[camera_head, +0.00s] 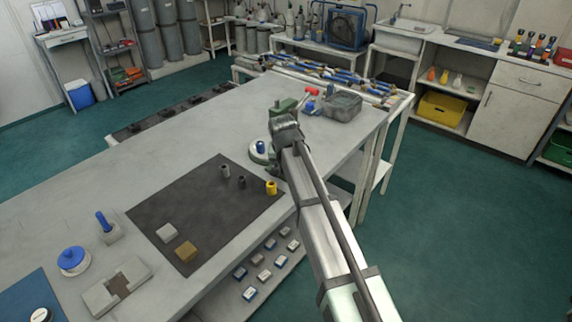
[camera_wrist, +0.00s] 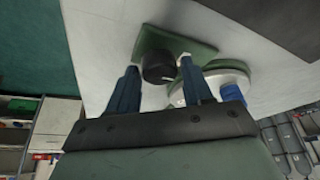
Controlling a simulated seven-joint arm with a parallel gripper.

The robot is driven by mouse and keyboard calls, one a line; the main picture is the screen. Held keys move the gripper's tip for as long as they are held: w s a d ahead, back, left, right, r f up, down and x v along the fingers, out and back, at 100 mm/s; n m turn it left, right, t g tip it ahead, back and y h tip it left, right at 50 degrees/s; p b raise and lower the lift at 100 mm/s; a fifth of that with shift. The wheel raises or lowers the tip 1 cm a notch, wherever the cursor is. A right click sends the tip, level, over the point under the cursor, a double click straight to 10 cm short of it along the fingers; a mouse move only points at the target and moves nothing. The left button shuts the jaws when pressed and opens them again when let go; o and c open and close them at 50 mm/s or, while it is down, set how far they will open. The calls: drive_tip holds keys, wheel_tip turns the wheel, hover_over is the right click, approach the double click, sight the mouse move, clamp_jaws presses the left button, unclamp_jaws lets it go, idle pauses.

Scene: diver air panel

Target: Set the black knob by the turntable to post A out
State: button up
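The black knob (camera_wrist: 158,68) sits on a green plate (camera_wrist: 190,46) on the bench in the wrist view. The white turntable (camera_wrist: 236,84) is beside it, with a blue part (camera_wrist: 232,92); it also shows in the head view (camera_head: 256,157), partly behind my arm. My gripper (camera_wrist: 158,74) is open, its two blue fingers on either side of the knob. The right fingertip looks close to the knob; a gap shows on the left. I cannot tell whether either touches. In the head view my wrist hides the knob. No post letters are readable.
A dark mat (camera_head: 200,205) with several small parts lies left of my arm.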

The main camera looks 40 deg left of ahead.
drive_tip(key=shift+o, duration=1.4)
drive_tip(key=v, duration=1.3)
drive_tip(key=shift+s+r, duration=0.2)
drive_tip(key=shift+r, duration=0.1)
drive_tip(key=shift+d, duration=0.1)
